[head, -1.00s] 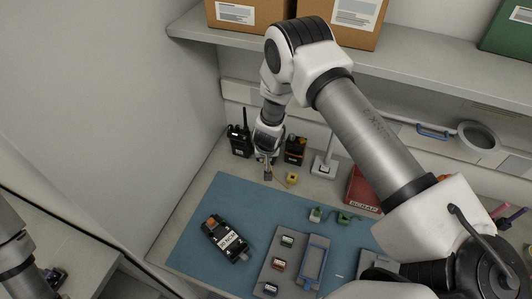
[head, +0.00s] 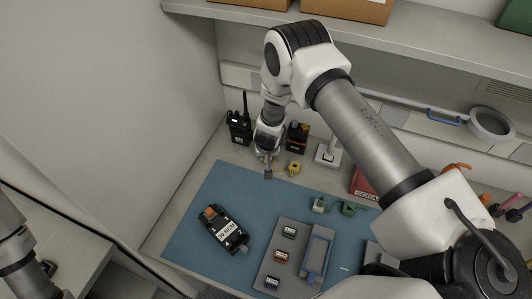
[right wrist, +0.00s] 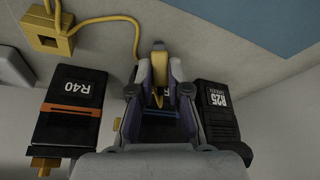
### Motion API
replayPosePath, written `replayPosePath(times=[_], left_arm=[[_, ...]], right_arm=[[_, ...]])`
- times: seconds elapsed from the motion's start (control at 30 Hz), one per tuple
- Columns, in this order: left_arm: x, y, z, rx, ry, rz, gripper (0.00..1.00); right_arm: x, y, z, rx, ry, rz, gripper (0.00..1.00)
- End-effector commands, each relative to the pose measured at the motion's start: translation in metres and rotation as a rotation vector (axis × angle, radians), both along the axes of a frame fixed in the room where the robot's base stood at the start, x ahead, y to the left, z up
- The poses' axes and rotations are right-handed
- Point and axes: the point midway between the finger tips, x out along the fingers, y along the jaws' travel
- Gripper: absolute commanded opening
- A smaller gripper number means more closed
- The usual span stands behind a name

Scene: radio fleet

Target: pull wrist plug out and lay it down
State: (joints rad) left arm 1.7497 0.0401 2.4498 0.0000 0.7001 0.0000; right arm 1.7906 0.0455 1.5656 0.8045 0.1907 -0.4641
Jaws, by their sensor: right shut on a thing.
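My right gripper (head: 268,170) is above the back of the table, just left of a small yellow box (head: 293,168). In the right wrist view the gripper (right wrist: 158,82) is shut on a yellow plug (right wrist: 158,64) with a grey-brown end. A yellow cable (right wrist: 103,20) runs from the yellow box (right wrist: 50,38) towards the plug; its last part is hidden behind a finger. A dark device with a blue stripe (right wrist: 155,112) shows between the fingers, mostly hidden. Whether the plug touches it I cannot tell. My left arm shows at the left edge; its fingers are out of view.
Radio R40 (right wrist: 77,105) and radio R25 (right wrist: 218,108) stand either side of the gripper. The blue mat (head: 185,225) holds a black handset (head: 222,230) and a grey tray (head: 262,268). Bare mat lies around the handset. A shelf (head: 230,15) hangs above.

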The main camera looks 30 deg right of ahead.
Motion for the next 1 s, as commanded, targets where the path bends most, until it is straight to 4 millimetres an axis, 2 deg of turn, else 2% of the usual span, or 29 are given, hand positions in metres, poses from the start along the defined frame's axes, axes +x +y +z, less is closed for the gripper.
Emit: replayPosePath(times=[0.07, 0.33, 0.37, 0.4, 0.43, 0.77, 0.87, 1.0], left_arm=[[0.0, 0.0, -0.005, 0.0, 0.0, 0.0, 0.33], [0.0, 0.0, -0.004, 0.0, 0.0, 0.0, 0.33], [0.0, 0.0, -0.004, 0.0, 0.0, 0.0, 0.33], [0.0, 0.0, -0.004, 0.0, 0.0, 0.0, 0.33], [0.0, 0.0, -0.004, 0.0, 0.0, 0.0, 0.33], [0.0, 0.0, -0.004, 0.0, 0.0, 0.0, 0.33], [0.0, 0.0, -0.004, 0.0, 0.0, 0.0, 0.33], [0.0, 0.0, -0.004, 0.0, 0.0, 0.0, 0.33]], right_arm=[[0.0, 0.0, -0.006, 0.0, 0.0, 0.0, 0.0], [0.0, 0.0, -0.006, 0.0, 0.0, 0.001, 0.0], [0.0, 0.0, -0.006, 0.0, 0.0, 0.001, 0.26], [0.0, 0.0, -0.006, 0.0, 0.0, 0.001, 0.41], [0.0, 0.0, -0.006, 0.0, 0.0, 0.001, 0.45], [0.0, 0.001, -0.002, -0.001, -0.001, 0.001, 0.45], [-0.004, 0.002, 0.009, 0.0, -0.001, 0.002, 0.45], [-0.015, 0.007, 0.04, -0.001, -0.002, 0.002, 0.45]])
